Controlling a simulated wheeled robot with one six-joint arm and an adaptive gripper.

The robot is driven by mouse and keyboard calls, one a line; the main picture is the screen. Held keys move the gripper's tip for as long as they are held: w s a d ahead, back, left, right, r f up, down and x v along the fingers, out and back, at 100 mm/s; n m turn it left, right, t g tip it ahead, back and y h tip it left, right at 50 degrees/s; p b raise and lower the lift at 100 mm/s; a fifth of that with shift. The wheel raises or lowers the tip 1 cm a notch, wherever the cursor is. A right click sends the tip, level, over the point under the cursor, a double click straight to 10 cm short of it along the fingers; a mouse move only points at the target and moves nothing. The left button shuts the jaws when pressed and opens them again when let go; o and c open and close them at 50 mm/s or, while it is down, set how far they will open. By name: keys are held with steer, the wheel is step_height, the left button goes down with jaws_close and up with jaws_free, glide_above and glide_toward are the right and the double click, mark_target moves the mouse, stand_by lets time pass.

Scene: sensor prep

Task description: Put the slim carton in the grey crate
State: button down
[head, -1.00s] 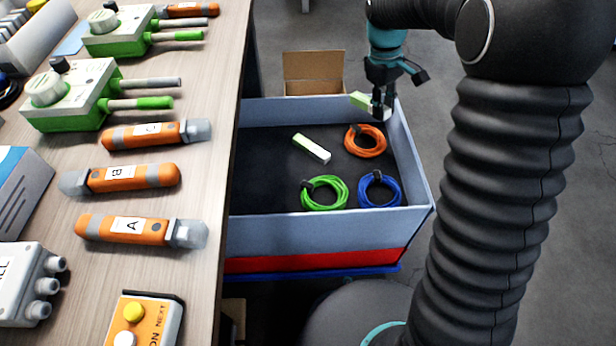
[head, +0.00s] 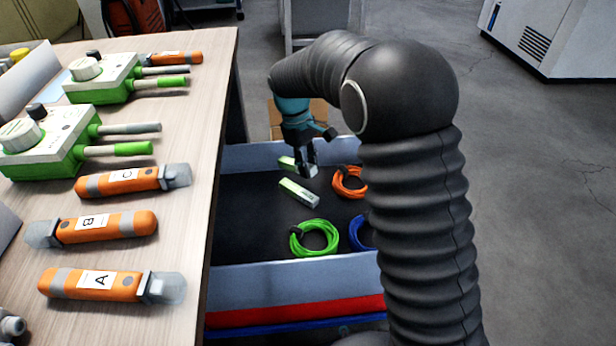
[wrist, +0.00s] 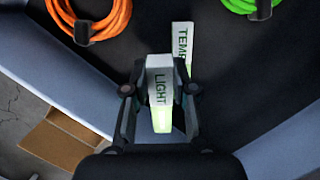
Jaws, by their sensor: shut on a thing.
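My gripper (head: 308,172) is shut on a slim white and green carton (head: 287,163), marked LIGHT in the wrist view (wrist: 160,84). It holds the carton inside the outline of the grey crate (head: 295,279), near the back wall. A similar carton (head: 299,193), marked TEMP in the wrist view (wrist: 183,42), lies on the crate's dark floor just in front of the held one. I cannot tell how high the held carton is above the floor. My fingers hide part of its sides.
An orange cable coil (head: 348,182), a green coil (head: 315,238) and a blue coil (head: 360,233) lie in the crate. An open cardboard box (wrist: 62,138) stands behind it. The workbench (head: 190,215) with several devices borders the left. The crate floor's left part is clear.

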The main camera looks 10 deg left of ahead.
steer(key=shift+w+a+b+x, duration=0.1)
steer(key=shift+a+b+x, duration=0.1)
steer(key=shift+x, duration=0.75)
steer(key=shift+w+a+b+x, duration=0.15)
steer(key=shift+a+x, duration=0.05)
steer(key=shift+x, duration=0.8)
steer(key=shift+f, duration=0.25)
steer(key=c, duration=0.9)
jaws_free()
steer(key=shift+c, duration=0.2)
